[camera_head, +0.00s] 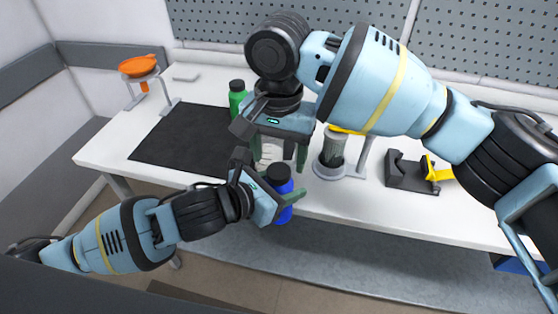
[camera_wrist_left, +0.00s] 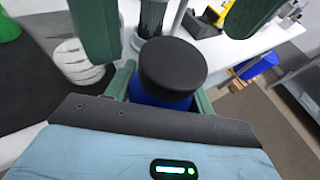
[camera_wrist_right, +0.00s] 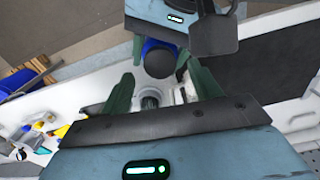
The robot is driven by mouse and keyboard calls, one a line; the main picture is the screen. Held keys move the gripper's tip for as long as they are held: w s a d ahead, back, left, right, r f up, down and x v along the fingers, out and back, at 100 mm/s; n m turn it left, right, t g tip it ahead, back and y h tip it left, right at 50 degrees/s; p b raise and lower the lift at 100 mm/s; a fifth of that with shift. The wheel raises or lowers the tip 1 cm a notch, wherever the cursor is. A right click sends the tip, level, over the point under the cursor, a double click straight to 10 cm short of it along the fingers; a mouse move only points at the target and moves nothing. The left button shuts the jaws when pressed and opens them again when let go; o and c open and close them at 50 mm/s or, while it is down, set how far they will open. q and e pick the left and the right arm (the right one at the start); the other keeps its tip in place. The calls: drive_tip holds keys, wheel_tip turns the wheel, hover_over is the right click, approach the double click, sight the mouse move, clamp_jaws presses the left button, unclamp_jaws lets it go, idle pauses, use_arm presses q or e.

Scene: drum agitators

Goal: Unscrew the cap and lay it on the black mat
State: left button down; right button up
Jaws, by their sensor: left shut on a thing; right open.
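The blue bottle (camera_head: 282,213) with its black cap (camera_head: 279,173) is upright, held near the front edge of the table by my left gripper (camera_head: 281,198). The left fingers sit on both sides of the blue body, below the cap (camera_wrist_left: 172,70). The cap is on the bottle. My right gripper (camera_head: 281,166) is open above the bottle; in the right wrist view its fingers stand on either side of the cap (camera_wrist_right: 160,61), apart from it. The black mat (camera_head: 180,145) lies flat on the left of the table, and its visible part is empty.
A green bottle (camera_head: 237,94) stands by the mat's right edge. A white ribbed object (camera_head: 270,153) is behind the blue bottle.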

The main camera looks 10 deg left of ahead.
sight(279, 170)
drive_tip(key=shift+r, duration=0.75)
drive_tip(key=shift+c, duration=0.2)
drive_tip(key=shift+w+r+m, duration=0.1)
drive_tip(key=shift+r+m, duration=0.7)
drive_tip(key=shift+r, duration=0.1)
drive_tip(key=shift+r+m, duration=0.85)
drive_tip(key=shift+m, duration=0.15)
drive_tip(key=shift+f, duration=4.05)
drive_tip(key=c, duration=1.1)
drive_tip(key=shift+o, duration=0.2)
drive_tip(key=n, duration=0.3)
drive_tip(key=shift+n, duration=0.3)
